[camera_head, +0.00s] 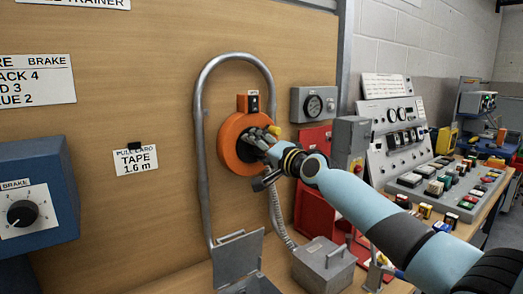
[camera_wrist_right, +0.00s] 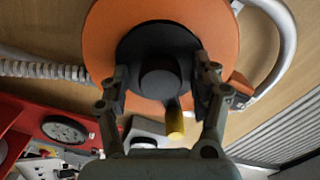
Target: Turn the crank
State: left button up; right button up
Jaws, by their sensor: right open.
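An orange round housing (camera_head: 229,136) with a black hub is mounted on the wooden board. My right gripper (camera_head: 262,138) is at its front and covers part of the hub. In the right wrist view the fingers of my right gripper (camera_wrist_right: 160,85) are apart, one on each side of the round dark hub (camera_wrist_right: 159,78). Whether they touch it I cannot tell. A yellow knob (camera_wrist_right: 176,124), apparently the crank's handle, lies between the fingers, nearer the palm; it also shows in the head view (camera_head: 274,131). The orange housing fills the top of the wrist view (camera_wrist_right: 226,38). My left gripper is not in view.
A grey bent pipe (camera_head: 199,140) arches around the housing. A grey metal box (camera_head: 323,265) stands below. A blue brake box (camera_head: 40,195) is at the left.

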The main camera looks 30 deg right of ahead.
jog(key=s+d, duration=0.1)
jog(key=s, duration=1.1)
jog(key=s+a+f+n+g+h, duration=0.1)
jog(key=s+a+f+n+g, duration=0.35)
jog(key=s+f, duration=0.5)
jog(key=s+a+f+n+g+h, duration=0.1)
jog(key=s+a+f+n+g, duration=0.45)
jog(key=s, duration=0.65)
jog(key=s+f+n+g, duration=0.2)
jog(key=s+g, duration=0.2)
jog(key=s, duration=0.7)
jog(key=s+d+f+g+b, duration=0.15)
jog(key=f+b, duration=0.35)
jog(key=f, duration=1.4)
jog(key=s+d+f+b, duration=0.15)
jog(key=f+b, duration=0.35)
jog(key=f, duration=1.3)
jog(key=s+f+b, duration=0.3)
jog(key=s+f, duration=0.6)
jog(key=f, duration=0.2)
jog(key=s+f+g+b, duration=0.1)
jog(key=s+f+b, duration=0.2)
jog(key=s+f, duration=0.6)
notch_tip(320, 180, down, 2)
jog(key=shift+d+f+b, duration=0.2)
jog(key=shift+f+b, duration=0.05)
jog(key=shift+b, duration=0.1)
